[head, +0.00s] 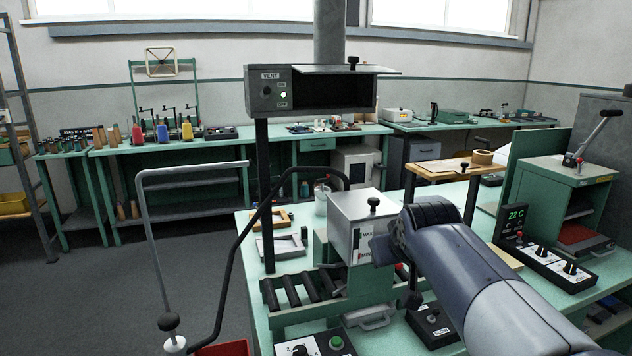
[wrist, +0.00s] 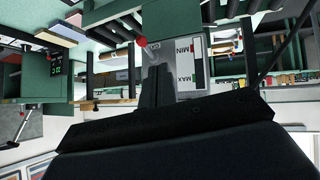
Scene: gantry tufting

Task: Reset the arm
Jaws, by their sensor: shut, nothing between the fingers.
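My arm reaches in from the lower right in the head view, over the green bench. My gripper (head: 381,250) is beside the grey metal box marked MAX and MIN (head: 352,221), and partly covers it from this camera. In the wrist view, which is upside down, my gripper (wrist: 157,83) shows as dark fingers together and empty. The same box (wrist: 190,62) stands just beyond them. I cannot tell whether the fingers touch it.
A roller rack (head: 303,290) stands in front of the box. A control box with knobs (head: 543,262) and a lever press (head: 575,175) stand at right. A bent grey rail (head: 195,168) rises at left. Open floor lies further left.

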